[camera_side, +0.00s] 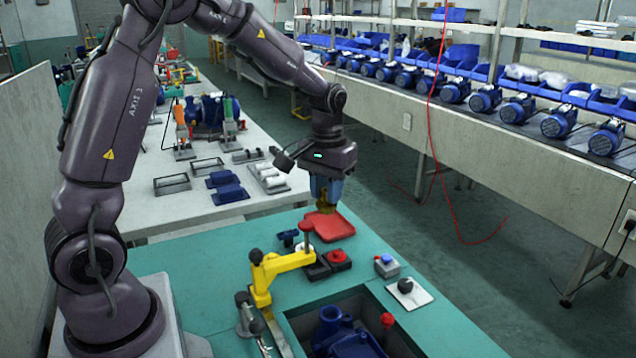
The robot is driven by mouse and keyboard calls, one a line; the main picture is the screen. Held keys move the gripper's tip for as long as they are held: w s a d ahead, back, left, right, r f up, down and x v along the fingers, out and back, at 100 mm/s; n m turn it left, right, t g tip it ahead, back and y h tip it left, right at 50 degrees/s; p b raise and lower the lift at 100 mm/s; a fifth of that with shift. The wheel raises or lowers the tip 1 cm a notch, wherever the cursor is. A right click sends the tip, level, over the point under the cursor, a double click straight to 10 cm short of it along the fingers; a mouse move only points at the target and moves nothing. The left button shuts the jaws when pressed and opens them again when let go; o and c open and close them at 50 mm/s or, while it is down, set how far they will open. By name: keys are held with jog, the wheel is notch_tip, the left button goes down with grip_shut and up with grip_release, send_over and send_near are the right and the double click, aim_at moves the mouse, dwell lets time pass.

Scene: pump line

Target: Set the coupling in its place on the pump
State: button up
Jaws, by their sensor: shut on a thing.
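My gripper (326,200) points down at the far side of the green bench, over or just behind the red tray (338,229). It is shut on a small brass-coloured piece, which I take to be the coupling; its shape is mostly hidden and blurred at this size. I cannot tell whether the piece is touching the tray or held above it. The blue pump (352,345) sits in a dark recess in the near part of the bench, partly cut off by the lower picture edge.
A yellow clamp arm (285,264) with a red knob stands between my gripper and the pump. Black blocks with a red knob (338,257), a grey button box (387,265) and a white plate with a black knob (408,291) are nearby.

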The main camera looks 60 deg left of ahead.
jog(key=s+d, duration=0.4)
jog(key=d, duration=0.5)
jog(key=shift+w+d+f, duration=0.1)
jog(key=shift+w+f, duration=0.05)
jog(key=shift+f, duration=7.9)
jog(key=shift+f, duration=0.25)
jog(key=o, duration=0.9)
jog(key=shift+r, duration=3)
